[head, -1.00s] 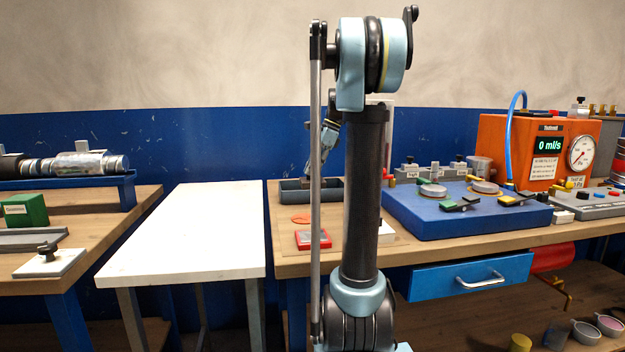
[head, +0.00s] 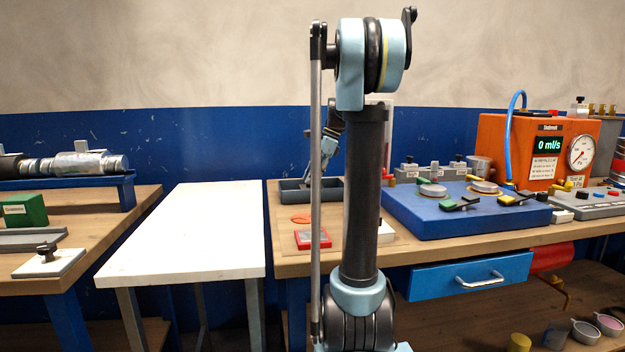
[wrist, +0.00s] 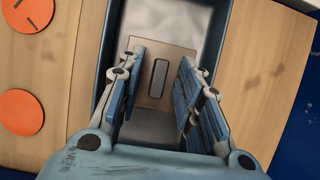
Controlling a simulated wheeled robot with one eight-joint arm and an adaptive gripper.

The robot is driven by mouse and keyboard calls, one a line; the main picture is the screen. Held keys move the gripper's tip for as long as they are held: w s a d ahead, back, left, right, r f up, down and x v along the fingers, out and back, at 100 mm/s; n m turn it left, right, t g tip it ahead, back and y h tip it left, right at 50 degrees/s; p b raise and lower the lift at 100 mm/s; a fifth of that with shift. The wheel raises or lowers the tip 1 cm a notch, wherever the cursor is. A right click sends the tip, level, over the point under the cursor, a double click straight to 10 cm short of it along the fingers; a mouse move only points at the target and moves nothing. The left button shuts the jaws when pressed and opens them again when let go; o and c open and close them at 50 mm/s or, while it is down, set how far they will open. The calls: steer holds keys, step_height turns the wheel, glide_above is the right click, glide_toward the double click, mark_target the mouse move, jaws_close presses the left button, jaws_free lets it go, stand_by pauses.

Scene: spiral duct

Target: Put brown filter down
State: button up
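The brown filter (wrist: 143,97), a flat tan square with a grey slot-shaped centre, is in the grey tray (wrist: 94,75) in the wrist view. It appears to lie flat on the tray floor, just beyond my fingertips. My gripper (wrist: 160,58) is over the tray with its two blue fingers apart on either side of the filter's middle. The filter's edges reach behind the fingertips, and I see no finger closed on it. In the head view my gripper (head: 318,172) reaches down into the tray (head: 291,190), partly hidden by my arm; the filter cannot be made out there.
Orange discs (wrist: 20,112) lie on the wooden bench (wrist: 66,125) beside the tray. A red-framed device (head: 312,238) sits in front of it. A blue platform (head: 460,225) stands to the right. The white table (head: 190,230) at left is clear.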

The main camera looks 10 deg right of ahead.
steer(key=v, duration=1.2)
steer(key=shift+s+d, duration=0.1)
